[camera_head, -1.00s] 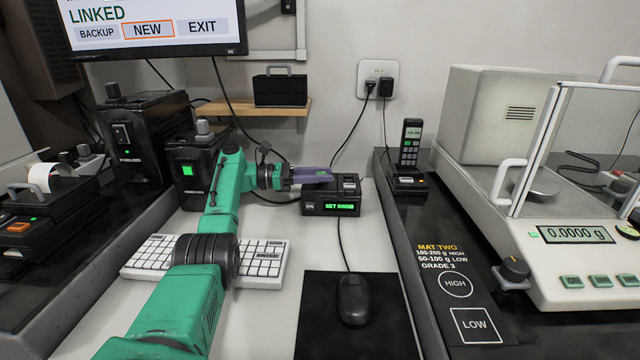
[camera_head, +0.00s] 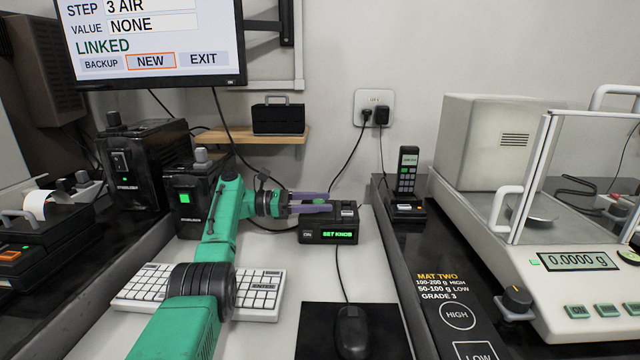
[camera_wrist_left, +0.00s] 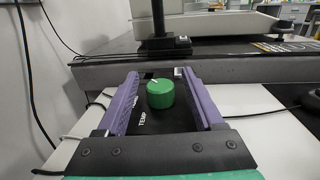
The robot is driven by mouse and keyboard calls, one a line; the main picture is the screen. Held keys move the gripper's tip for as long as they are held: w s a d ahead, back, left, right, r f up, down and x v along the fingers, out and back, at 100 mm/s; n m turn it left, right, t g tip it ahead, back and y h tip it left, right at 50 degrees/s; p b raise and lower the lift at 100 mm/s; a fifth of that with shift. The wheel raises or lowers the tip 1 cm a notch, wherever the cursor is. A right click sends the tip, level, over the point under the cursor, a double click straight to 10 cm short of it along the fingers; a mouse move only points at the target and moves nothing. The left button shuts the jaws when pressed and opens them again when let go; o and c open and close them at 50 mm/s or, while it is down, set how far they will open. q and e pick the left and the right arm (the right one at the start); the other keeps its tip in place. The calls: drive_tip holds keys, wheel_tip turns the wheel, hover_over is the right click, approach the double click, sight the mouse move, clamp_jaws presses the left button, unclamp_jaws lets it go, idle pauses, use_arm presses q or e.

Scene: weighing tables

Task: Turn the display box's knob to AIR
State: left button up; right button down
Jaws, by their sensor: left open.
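In the left wrist view, the green round knob (camera_wrist_left: 160,95) sits on the box's dark top face, between the open fingers of the left gripper (camera_wrist_left: 163,84). A gap shows on each side of the knob. A white mark shows at its upper left edge. "TEMP" is printed near it; an AIR label is not readable. The fingers hide the knob in the head view.
The screen (camera_head: 150,45) reads "STEP 3 AIR", "VALUE NONE", "LINKED". A keyboard (camera_head: 262,290) lies beneath my left arm, with a mouse (camera_head: 352,332) in front of the box. A handset (camera_head: 406,180) and a balance (camera_head: 590,265) stand to the right.

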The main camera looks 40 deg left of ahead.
use_arm(q)
wheel_tip(320, 180, up, 14)
drive_tip(key=p, duration=0.4)
wheel_tip(320, 180, up, 6)
drive_tip(key=p, duration=0.3)
hover_over(320, 201)
drive_tip(key=shift+f+b, duration=0.2)
drive_tip(key=shift+b, duration=0.1)
use_arm(e)
drive_tip(key=s+d+f, duration=0.3)
drive_tip(key=s+f, duration=0.6)
drive_tip(key=f, duration=0.1)
drive_tip(key=shift+s+d+f+h, duration=0.2)
drive_tip(key=shift+h, duration=0.1)
